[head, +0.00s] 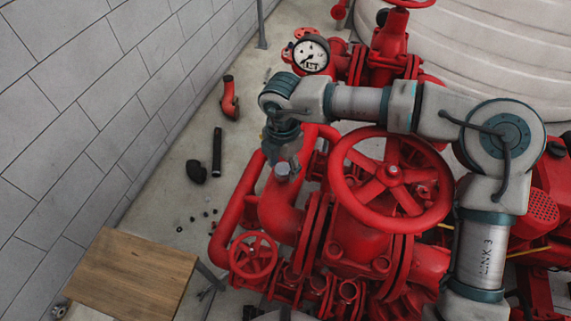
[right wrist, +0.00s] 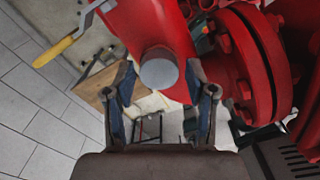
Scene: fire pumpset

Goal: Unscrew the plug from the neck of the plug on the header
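The plug (head: 283,171) is a small grey metal cap on top of the neck of the red header pipe (head: 279,211). In the right wrist view the plug shows as a round grey face (right wrist: 160,70) at the end of the red pipe (right wrist: 150,24). My right gripper (head: 284,162) points down just above the plug in the head view. In the right wrist view its two fingers (right wrist: 163,82) are spread, one on each side of the plug, with visible gaps. It holds nothing. My left gripper is not in view.
A large red handwheel (head: 392,172) stands right of the plug, under my right arm. A pressure gauge (head: 311,54) is behind. A wooden table (head: 130,276) is at front left. Loose pipe pieces (head: 217,150) lie on the floor. A yellow-handled lever (right wrist: 57,50) shows in the wrist view.

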